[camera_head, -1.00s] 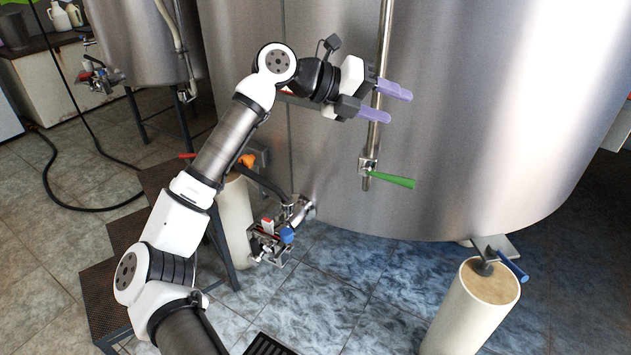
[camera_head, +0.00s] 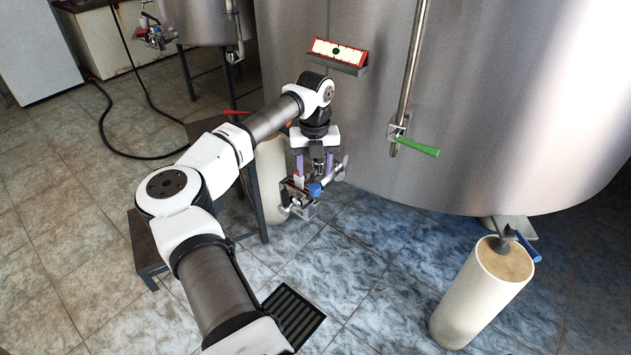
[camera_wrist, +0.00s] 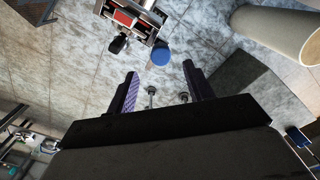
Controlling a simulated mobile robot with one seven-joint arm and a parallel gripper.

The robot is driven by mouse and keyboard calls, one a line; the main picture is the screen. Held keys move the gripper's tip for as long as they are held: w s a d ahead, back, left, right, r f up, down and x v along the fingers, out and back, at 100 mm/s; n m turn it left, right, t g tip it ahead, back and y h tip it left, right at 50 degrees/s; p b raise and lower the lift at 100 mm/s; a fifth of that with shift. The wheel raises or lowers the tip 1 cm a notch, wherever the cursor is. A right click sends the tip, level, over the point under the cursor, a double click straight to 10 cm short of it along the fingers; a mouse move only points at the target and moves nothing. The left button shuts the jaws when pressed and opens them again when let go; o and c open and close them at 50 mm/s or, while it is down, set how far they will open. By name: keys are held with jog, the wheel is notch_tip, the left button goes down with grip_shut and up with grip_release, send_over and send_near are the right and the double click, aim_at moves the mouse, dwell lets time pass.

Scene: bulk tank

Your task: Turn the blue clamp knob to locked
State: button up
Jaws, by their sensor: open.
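The round blue clamp knob (camera_head: 315,189) sits on the metal outlet fitting (camera_head: 300,205) low at the tank's front. It also shows in the wrist view (camera_wrist: 161,55), top centre, beside a red part of the fitting. My gripper (camera_head: 314,172) points down just above the fitting, with its purple fingers apart. In the wrist view my gripper (camera_wrist: 160,73) is open and empty, and the knob appears just beyond the fingertips, between their lines. I cannot tell the exact gap to the knob. The knob's lock marking is too small to read.
The large steel tank (camera_head: 480,110) rises behind the fitting. A green-handled valve (camera_head: 415,148) hangs to the right. A floor drain (camera_head: 292,315) lies in front; the tiles between are clear.

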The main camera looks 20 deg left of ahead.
aim_at(315, 186)
notch_tip(315, 186, down, 6)
jog(key=shift+d+f+p, duration=0.1)
jog(key=shift+p, duration=0.3)
jog(key=shift+c, duration=0.3)
jog(key=c, duration=0.9)
